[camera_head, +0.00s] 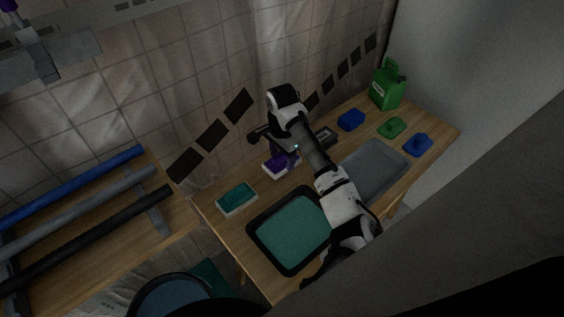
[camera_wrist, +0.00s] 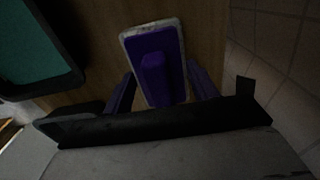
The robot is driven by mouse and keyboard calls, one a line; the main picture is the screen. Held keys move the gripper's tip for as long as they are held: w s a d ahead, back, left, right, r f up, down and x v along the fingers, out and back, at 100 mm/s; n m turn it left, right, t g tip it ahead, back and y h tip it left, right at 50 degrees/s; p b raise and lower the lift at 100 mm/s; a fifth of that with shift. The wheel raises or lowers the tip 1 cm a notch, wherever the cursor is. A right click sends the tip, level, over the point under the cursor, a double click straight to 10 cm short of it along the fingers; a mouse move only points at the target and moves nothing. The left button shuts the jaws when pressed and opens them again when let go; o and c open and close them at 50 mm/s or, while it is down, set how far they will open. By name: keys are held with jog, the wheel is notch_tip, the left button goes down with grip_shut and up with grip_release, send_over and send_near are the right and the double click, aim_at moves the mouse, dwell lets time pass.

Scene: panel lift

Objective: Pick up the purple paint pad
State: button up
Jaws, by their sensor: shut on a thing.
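The purple paint pad (camera_wrist: 152,45) has a purple back with a raised purple handle block and a pale pad edge. In the wrist view it lies between the two fingers of my gripper (camera_wrist: 160,92), which is shut on its handle. In the head view the purple pad (camera_head: 277,163) is at the back edge of the wooden table, below my gripper (camera_head: 283,152), partly hidden by it. I cannot tell whether the pad touches the table or is just above it.
A black tray with teal paint (camera_head: 290,232) and a teal pad (camera_head: 237,198) are near the pad. A grey tray (camera_head: 373,170), blue pads (camera_head: 351,120), a green pad (camera_head: 392,127) and a green jug (camera_head: 387,88) stand to the right. The tiled wall (camera_head: 190,70) is close behind.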

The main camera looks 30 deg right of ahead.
notch_tip(320, 180, up, 17)
jog(key=p, duration=0.1)
dwell(0.3)
jog(key=o, duration=0.4)
jog(key=shift+c, duration=1.4)
jog(key=shift+s, duration=0.1)
